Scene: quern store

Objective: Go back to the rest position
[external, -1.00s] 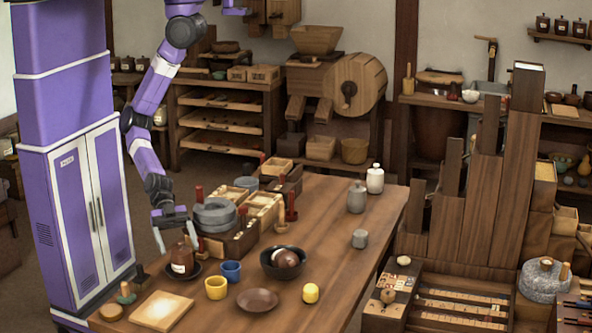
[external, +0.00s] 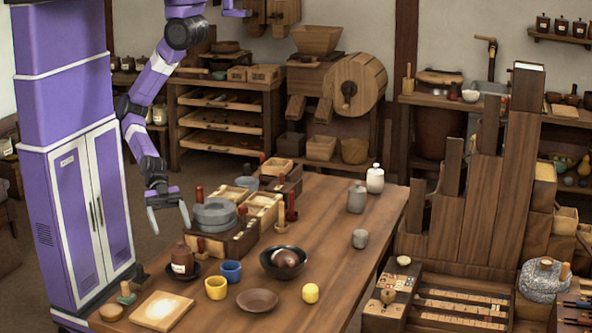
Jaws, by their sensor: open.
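My gripper (external: 169,219) is open and empty. It hangs in the air near the table's left edge, above and a little left of a brown lidded jar (external: 182,259). The jar stands upright on a dark saucer (external: 196,271), apart from my fingers.
The wooden table (external: 345,232) holds a grey quern (external: 214,214), a yellow cup (external: 215,288), a blue cup (external: 231,271), a dark bowl (external: 266,267), a brown plate (external: 257,300), a yellow ball (external: 310,293) and a board (external: 161,311). The table's right part is mostly clear.

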